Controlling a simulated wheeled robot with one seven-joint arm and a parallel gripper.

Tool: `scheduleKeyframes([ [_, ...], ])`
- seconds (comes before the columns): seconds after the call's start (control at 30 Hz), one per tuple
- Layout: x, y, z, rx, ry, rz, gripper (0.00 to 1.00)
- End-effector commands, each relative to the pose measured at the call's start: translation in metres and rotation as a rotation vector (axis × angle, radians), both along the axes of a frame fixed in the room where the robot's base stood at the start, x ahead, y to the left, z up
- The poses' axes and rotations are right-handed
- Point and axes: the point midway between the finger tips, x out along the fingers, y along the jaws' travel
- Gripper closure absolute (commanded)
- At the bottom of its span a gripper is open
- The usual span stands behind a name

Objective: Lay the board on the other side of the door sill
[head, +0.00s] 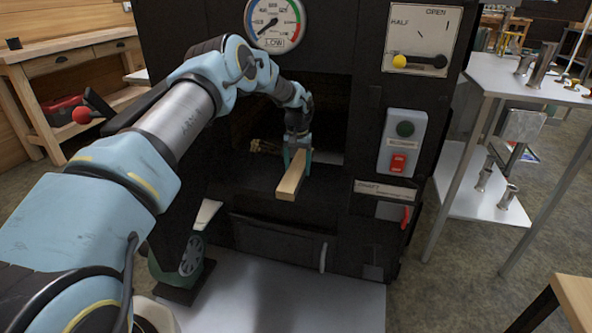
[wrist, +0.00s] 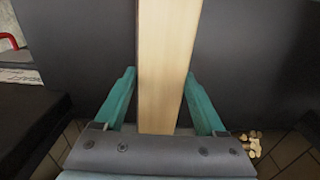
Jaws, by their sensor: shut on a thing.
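The board (head: 292,178) is a pale, straight piece of wood. My gripper (head: 299,155) is shut on it at the firebox opening of the black evaporator. The board points out of the opening toward the camera, over the dark door sill (head: 245,183). In the wrist view the board (wrist: 167,60) runs up between the teal fingers of my gripper (wrist: 160,76). I cannot tell whether the board touches the sill. Its inner end is hidden by my gripper.
Several split wood pieces (head: 264,146) lie inside the opening, left of my gripper; they also show in the wrist view (wrist: 251,144). A draft lever with a red handle (head: 405,217) and a switch box (head: 402,143) are right of the opening. A metal table (head: 470,205) stands further right.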

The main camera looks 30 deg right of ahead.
Motion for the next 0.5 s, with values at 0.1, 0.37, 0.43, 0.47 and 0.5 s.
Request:
scheduleKeyframes([
  [0.1, 0.0004, -0.0004, 0.0010, -0.001, -0.001, 0.000, 1.00],
  [0.37, 0.0004, -0.0003, 0.0011, -0.001, -0.001, 0.000, 0.12],
  [0.43, 0.0004, -0.0002, 0.0009, -0.001, -0.001, 0.000, 0.04],
  [0.47, 0.0004, -0.0002, 0.0009, -0.001, -0.001, 0.001, 0.01],
  [0.5, 0.0004, -0.0002, 0.0008, -0.001, -0.001, 0.000, 0.00],
])
